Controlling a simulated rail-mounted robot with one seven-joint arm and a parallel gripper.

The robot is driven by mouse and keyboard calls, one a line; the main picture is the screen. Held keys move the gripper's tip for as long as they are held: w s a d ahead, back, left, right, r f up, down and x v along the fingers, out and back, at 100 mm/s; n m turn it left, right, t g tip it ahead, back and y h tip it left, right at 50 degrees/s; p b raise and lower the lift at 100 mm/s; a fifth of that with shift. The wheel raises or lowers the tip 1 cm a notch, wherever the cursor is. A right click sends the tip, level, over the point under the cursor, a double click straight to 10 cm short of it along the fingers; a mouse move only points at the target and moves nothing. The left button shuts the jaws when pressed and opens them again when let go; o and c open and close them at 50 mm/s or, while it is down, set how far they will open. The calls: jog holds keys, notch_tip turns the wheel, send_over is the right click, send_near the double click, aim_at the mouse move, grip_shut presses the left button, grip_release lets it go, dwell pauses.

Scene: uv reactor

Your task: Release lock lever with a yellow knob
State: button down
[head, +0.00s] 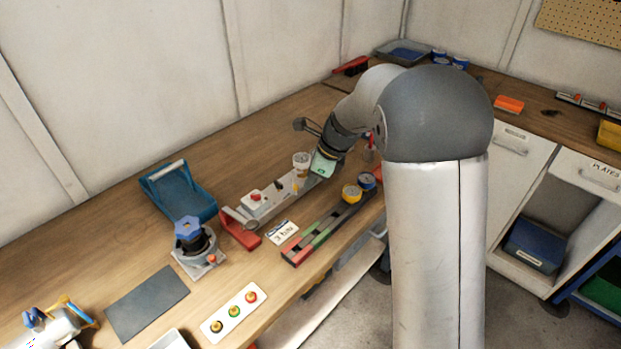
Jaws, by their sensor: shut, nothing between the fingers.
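My gripper (322,166) is at the end of my arm, over the far right part of a long grey fixture (265,212) on the bench. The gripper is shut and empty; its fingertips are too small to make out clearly. The fixture carries a white box with a red button (255,196), a white round part (301,159) and a small yellow-orange piece (296,187) close to my gripper. I cannot tell whether this piece is the lever's yellow knob, or whether my gripper touches it. My arm hides the area behind the gripper.
A blue tray (178,192), a device with a blue star knob (189,230) and a dark mat (147,303) are left. A white plate with coloured buttons (234,312) lies in front. A red-green-grey rail (325,228) and two gauge-like round parts (352,193) are near the front edge.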

jog(key=s+d+r+b, duration=0.1)
jog(key=s+d+r, duration=0.1)
jog(key=d+r, duration=0.5)
jog(key=shift+v, duration=1.05)
jog(key=shift+w+a+r, duration=0.1)
jog(key=shift+a, duration=0.1)
